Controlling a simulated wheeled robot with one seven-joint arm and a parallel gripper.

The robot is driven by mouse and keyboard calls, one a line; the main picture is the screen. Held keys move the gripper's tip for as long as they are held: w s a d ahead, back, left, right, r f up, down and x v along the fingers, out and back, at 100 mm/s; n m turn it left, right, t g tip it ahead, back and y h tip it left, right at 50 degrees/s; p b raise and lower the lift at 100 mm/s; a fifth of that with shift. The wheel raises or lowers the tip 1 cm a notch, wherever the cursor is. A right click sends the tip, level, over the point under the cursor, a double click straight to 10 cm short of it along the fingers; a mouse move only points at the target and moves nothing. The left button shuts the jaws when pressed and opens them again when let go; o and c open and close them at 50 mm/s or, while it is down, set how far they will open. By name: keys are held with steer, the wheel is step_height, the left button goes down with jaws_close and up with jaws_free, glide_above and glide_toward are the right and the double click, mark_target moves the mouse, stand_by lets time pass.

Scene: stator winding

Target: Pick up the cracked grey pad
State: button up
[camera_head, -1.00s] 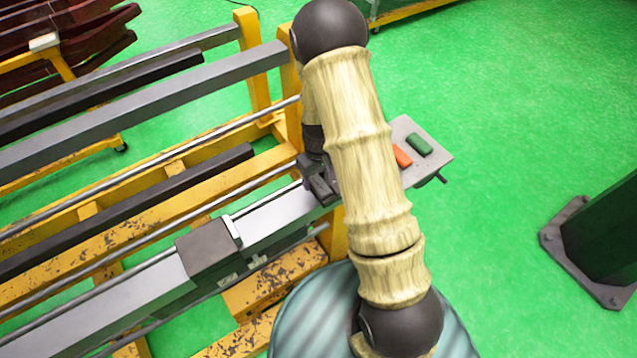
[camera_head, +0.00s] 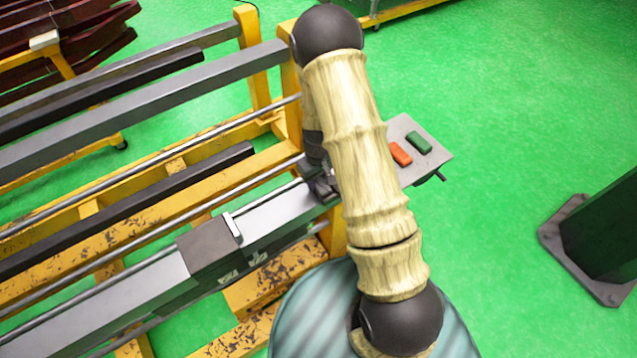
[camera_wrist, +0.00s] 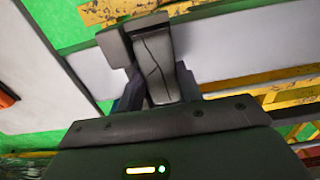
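The cracked grey pad (camera_wrist: 156,62) shows in the upper middle of the wrist view, with dark crack lines running along its face. My gripper (camera_wrist: 159,92) is at the pad, with one dark finger on each side of its near end. I cannot tell whether the fingers press on the pad or stand slightly apart from it. In the head view my gripper (camera_head: 321,181) is low over the right end of the metal rail (camera_head: 277,217), partly covered by my arm. The pad cannot be made out there.
A grey block (camera_wrist: 115,46) sits against the pad's left side in the wrist view. A dark carriage block (camera_head: 208,249) sits on the rail.

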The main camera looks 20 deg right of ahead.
mark_target(318, 181)
steer(key=shift+r, duration=0.1)
steer(key=shift+c, duration=0.5)
steer(key=shift+r, duration=0.15)
step_height(318, 181, up, 10)
steer(key=b, duration=0.2)
steer(key=shift+f, duration=0.2)
steer(key=shift+w+f, duration=0.1)
